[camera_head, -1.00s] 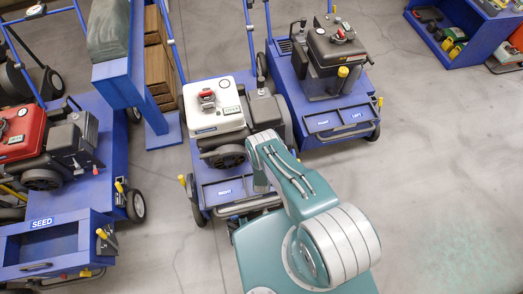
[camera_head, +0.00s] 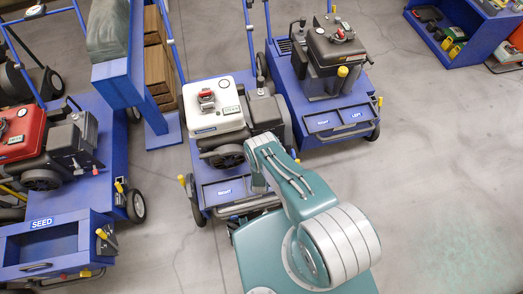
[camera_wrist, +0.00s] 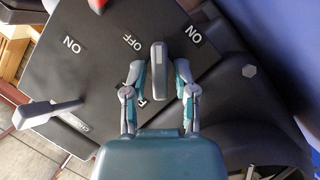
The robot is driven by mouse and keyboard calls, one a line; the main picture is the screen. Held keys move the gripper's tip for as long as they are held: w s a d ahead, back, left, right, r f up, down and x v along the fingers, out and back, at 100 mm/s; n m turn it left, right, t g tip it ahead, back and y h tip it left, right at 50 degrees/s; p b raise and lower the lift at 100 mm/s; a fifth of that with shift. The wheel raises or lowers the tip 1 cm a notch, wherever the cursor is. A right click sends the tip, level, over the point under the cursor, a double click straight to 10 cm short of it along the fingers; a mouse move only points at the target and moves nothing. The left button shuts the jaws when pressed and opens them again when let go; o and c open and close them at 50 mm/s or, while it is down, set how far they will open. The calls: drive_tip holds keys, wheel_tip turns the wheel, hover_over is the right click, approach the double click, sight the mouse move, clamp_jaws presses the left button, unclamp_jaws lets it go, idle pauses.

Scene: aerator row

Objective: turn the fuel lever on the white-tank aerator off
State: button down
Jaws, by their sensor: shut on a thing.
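The white-tank aerator (camera_head: 216,110) stands in the middle of the head view, its engine panel hidden behind my arm. In the wrist view, a grey lever handle (camera_wrist: 158,62) stands between the two fingers of my gripper (camera_wrist: 159,78), which is shut on it. The handle's end lies between an OFF label (camera_wrist: 130,41) and the right ON label (camera_wrist: 194,37). A label below the handle is partly hidden by my gripper and I cannot read it fully. The gripper itself is hidden in the head view.
A second grey lever (camera_wrist: 45,113) sits at the left of the panel, with another ON label (camera_wrist: 72,45) above it. A red-tank aerator (camera_head: 30,135) stands left, a dark-tank aerator (camera_head: 335,50) right.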

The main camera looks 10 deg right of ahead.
drive_tip(key=shift+w+a, duration=0.1)
drive_tip(key=c, duration=0.7)
unclamp_jaws()
drive_tip(key=shift+o, duration=0.2)
drive_tip(key=v, duration=1.2)
